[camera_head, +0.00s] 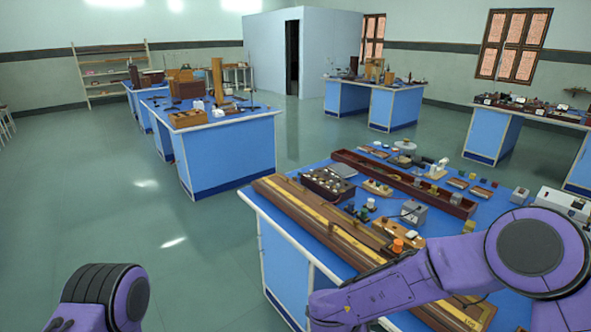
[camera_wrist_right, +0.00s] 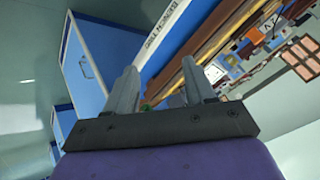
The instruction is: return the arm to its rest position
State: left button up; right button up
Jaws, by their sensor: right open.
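My right arm (camera_head: 450,270) comes in from the right in the head view and reaches across the front of the nearest bench. Its forearm ends near the bench's left front side, and its gripper does not show there. In the right wrist view my right gripper (camera_wrist_right: 160,78) is open, with its two grey fingers apart and no object held between them. The bench, seen tilted, lies beyond the fingers. Part of my left arm (camera_head: 105,298) shows at the bottom left of the head view. My left gripper is out of view.
The nearest blue bench (camera_head: 284,258) carries a long wooden rail (camera_head: 310,222), a long dark red tray (camera_head: 405,184) and several small instruments close to my right arm. Another blue bench (camera_head: 232,155) stands farther left. The green floor (camera_head: 110,222) at left is clear.

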jog(key=s+d+f+n+t+b, duration=0.15)
jog(key=s+d+f+n, duration=0.25)
jog(key=f, duration=0.4)
jog(key=s+d+f+n+g+y+b, duration=0.1)
jog(key=s+d+f+n, duration=0.2)
jog(key=s+f, duration=0.2)
jog(key=s+d+f+n+g+y+b, duration=0.1)
jog(key=s+d+f+n, duration=0.2)
jog(key=s, duration=0.8)
jog(key=s+d+f+n+g+y+b, duration=0.1)
jog(key=s+d+f+n, duration=0.1)
jog(key=s+f, duration=0.4)
jog(key=s+d, duration=0.1)
jog(key=s, duration=0.2)
jog(key=shift+d+f+n+y, duration=0.15)
jog(key=shift+f+n+y, duration=0.15)
jog(key=shift+f+n, duration=0.1)
